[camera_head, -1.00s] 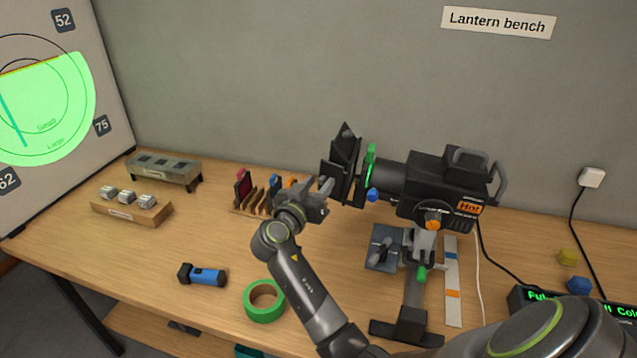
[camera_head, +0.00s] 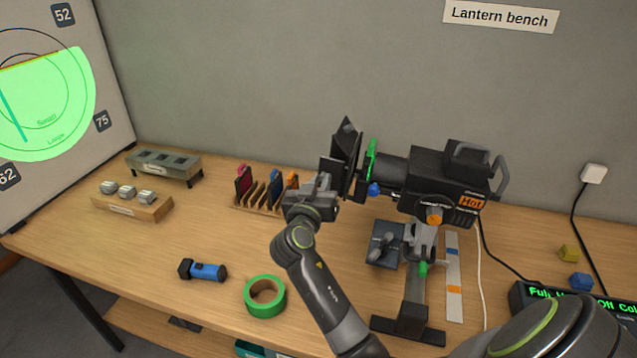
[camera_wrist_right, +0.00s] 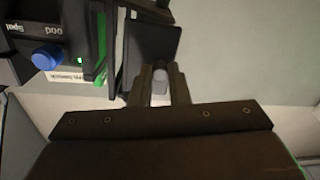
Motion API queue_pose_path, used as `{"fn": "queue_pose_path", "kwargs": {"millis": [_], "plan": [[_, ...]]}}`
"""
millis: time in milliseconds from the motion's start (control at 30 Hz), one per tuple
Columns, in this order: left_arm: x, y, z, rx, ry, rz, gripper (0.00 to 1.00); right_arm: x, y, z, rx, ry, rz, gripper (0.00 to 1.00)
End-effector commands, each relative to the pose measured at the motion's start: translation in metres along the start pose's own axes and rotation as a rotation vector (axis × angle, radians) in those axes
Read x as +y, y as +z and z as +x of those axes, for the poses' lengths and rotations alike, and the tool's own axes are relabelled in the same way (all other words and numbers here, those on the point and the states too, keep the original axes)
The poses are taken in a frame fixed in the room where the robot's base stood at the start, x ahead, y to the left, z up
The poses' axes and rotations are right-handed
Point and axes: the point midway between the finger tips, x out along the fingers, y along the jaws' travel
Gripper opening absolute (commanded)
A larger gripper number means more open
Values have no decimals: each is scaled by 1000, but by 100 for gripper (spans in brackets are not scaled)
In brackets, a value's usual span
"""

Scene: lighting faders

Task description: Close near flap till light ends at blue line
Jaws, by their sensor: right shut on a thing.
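The black lantern (camera_head: 436,178) points left, with black flaps (camera_head: 346,150) at its front. My right gripper (camera_head: 324,188) is at the near side of these flaps. In the right wrist view its fingers (camera_wrist_right: 159,88) are shut on a small grey tab, beside a dark flap panel (camera_wrist_right: 150,45). The near flap is largely hidden by the gripper in the head view. Green light (camera_head: 60,100) falls on the board at far left, its top cut straight along an orange line. A teal-blue line (camera_head: 14,115) slants through the light's left part. My left gripper is out of view.
A rack of coloured filters (camera_head: 262,195) stands left of the gripper. Green tape (camera_head: 264,310), a blue torch (camera_head: 203,270) and a wooden block with knobs (camera_head: 132,202) lie on the bench. The lantern's stand (camera_head: 410,310) is to the right.

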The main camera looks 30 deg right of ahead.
Motion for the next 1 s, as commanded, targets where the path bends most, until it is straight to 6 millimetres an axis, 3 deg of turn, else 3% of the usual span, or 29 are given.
{"fn": "queue_pose_path", "kwargs": {"millis": [600,1000], "plan": [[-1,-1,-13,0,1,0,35,29,5,-15,149,-538,1,0],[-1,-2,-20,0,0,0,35,39,8,-16,203,-746,9,0]]}}
